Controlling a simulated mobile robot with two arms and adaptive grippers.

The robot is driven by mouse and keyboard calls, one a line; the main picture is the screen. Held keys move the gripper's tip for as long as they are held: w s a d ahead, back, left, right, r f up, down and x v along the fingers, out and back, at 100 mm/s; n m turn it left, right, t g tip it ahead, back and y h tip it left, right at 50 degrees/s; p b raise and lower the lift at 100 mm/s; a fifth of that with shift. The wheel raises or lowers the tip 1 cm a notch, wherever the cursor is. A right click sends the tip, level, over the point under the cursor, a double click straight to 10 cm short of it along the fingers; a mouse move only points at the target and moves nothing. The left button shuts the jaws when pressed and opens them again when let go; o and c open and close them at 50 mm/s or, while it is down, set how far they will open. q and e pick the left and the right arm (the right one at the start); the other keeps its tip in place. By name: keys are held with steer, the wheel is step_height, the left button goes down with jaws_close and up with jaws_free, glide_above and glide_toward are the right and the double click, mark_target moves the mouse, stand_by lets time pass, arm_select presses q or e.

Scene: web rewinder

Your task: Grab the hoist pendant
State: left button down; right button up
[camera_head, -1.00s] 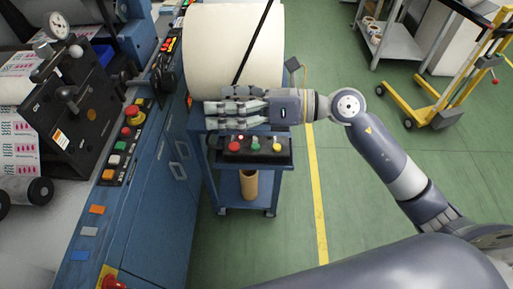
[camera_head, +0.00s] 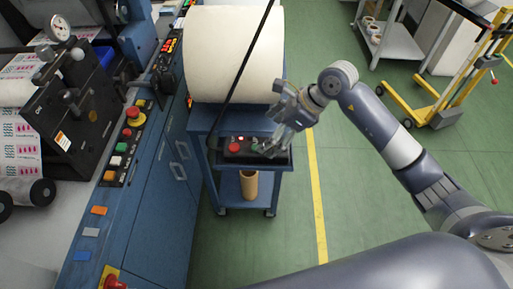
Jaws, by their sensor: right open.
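The hoist pendant (camera_head: 237,150) is a black box with red and green buttons. It lies at the front of the blue cart's top, below the white roll. A black cable (camera_head: 240,75) runs from its left end up across the roll. My right gripper (camera_head: 272,147) is open at the pendant's right end, its fingers pointing down and left. The fingers cover the right part of the pendant; I cannot tell whether they touch it. My left gripper is not in view.
The white roll (camera_head: 235,50) fills the back of the blue cart (camera_head: 228,190). A cardboard core (camera_head: 249,186) stands on the lower shelf. The blue machine (camera_head: 160,185) with its button panel is close on the left. Green floor is free to the right, before a yellow lifter (camera_head: 425,100).

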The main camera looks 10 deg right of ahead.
mark_target(259, 141)
steer(key=p+x, duration=0.1)
steer(key=x, duration=0.3)
steer(key=shift+a, duration=0.25)
steer(key=shift+w+a+f+p, duration=0.2)
steer(key=shift+f+p, duration=0.1)
steer(key=shift+f, duration=0.15)
steer(key=shift+r, duration=0.1)
steer(key=c, duration=1.7)
